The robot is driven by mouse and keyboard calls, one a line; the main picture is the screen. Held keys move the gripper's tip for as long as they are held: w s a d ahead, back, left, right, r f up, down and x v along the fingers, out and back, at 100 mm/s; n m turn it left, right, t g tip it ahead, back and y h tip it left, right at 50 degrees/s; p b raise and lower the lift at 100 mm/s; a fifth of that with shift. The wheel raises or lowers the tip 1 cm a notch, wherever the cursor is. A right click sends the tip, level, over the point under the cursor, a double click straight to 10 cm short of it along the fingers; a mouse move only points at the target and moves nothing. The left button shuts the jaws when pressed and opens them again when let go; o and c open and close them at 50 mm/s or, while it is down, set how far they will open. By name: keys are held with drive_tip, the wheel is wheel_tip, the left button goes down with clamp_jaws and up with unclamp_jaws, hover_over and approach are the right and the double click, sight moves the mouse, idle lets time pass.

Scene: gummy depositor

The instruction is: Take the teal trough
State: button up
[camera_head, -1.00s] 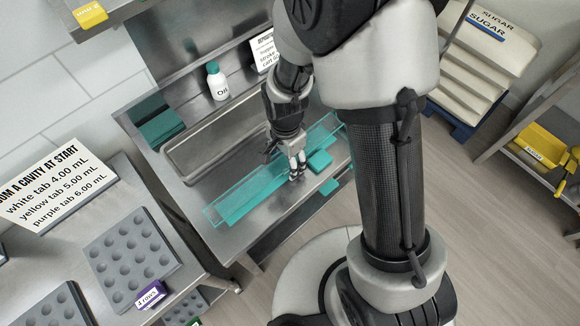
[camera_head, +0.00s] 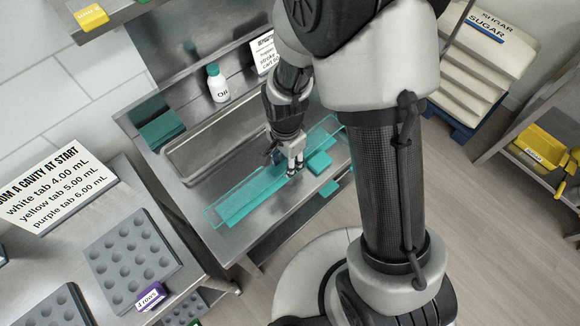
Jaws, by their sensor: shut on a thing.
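The teal trough (camera_head: 245,199) is long, translucent and straight-sided. It lies diagonally along the front of the steel counter, in front of a long metal basin. My gripper (camera_head: 294,174) points down at the trough, right of its middle, with its fingers shut on the trough. The fingers and wrist hide part of the trough's far wall. A solid teal block (camera_head: 319,163) shows just right of my fingers, and I cannot tell whether it is part of the trough.
The long metal basin (camera_head: 182,170) is behind the trough. An oil bottle (camera_head: 218,84) and a small sign (camera_head: 263,52) stand at the back. Gray cavity trays (camera_head: 131,254) sit on the left table. Sugar sacks (camera_head: 462,75) are stacked at right.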

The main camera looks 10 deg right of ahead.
idle(0.3)
wheel_tip(320, 180, up, 20)
drive_tip(key=p, duration=0.6)
drive_tip(key=o, duration=0.6)
clamp_jaws()
